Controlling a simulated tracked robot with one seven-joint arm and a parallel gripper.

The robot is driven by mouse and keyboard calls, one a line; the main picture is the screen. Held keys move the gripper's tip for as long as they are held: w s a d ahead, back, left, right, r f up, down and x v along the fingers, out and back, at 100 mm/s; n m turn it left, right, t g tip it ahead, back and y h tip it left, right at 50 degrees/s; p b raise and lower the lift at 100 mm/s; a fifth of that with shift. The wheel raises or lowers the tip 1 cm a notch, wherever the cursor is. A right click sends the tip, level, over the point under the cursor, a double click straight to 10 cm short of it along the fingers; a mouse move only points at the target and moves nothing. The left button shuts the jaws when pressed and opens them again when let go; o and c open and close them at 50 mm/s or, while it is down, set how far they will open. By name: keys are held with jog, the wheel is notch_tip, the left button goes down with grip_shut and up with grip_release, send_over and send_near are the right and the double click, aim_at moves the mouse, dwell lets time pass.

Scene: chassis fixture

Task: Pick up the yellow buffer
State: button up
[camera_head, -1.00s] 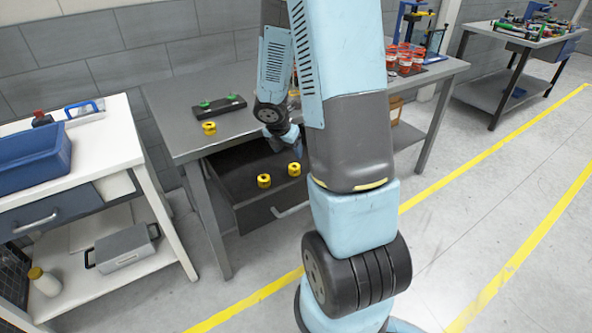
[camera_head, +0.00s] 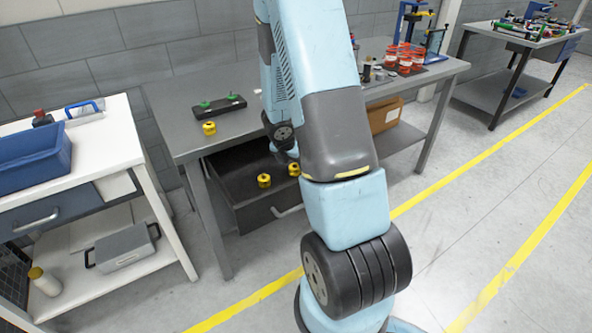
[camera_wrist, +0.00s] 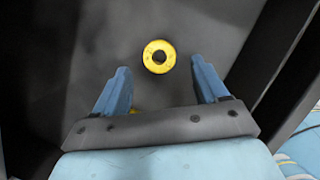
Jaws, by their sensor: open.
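Two yellow buffers, a left one (camera_head: 264,180) and a right one (camera_head: 294,169), sit in the open dark drawer under the grey bench. A third yellow buffer (camera_head: 209,128) stands on the bench top. In the wrist view, one yellow ring-shaped buffer (camera_wrist: 159,57) with a dark centre hole lies between the lines of my fingertips, slightly beyond them. A yellow sliver (camera_wrist: 133,111) shows beside the left finger, mostly hidden. My gripper (camera_wrist: 160,66) is open and empty, pointing down over the drawer. In the head view my arm partly hides it near the right drawer buffer.
The drawer walls and front with its handle (camera_head: 287,211) bound the space around the buffers. A black block with green knobs (camera_head: 219,105) lies on the bench. Red-orange parts (camera_head: 405,58) stand at the bench's right. A white table with a blue bin (camera_head: 32,155) is at left.

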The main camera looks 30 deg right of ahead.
aim_at(294, 167)
jog(key=shift+x, duration=2.05)
jog(key=c, duration=1.2)
jog(key=shift+o, duration=0.2)
